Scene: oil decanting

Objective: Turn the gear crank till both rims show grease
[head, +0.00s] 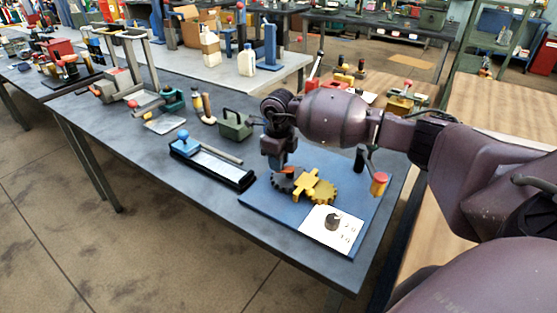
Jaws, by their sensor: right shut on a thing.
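A blue board (258,194) lies on the dark table. It carries a dark toothed gear (285,185) and a yellow toothed gear (322,190) side by side. A small orange-red patch shows near the dark gear's upper edge. A lever with an orange-red knob (379,185) and a black post stands at the board's right side. My right gripper (278,161) points down just above and behind the dark gear. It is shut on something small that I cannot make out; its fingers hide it. Whether the gear rims bear grease is too small to tell. My left gripper is not in view.
A white card with a black dial (333,221) lies at the board's front corner. A black tray (215,167) with a blue-knobbed tool is to the left. A green box (235,126) stands behind the tray. The front left table is clear.

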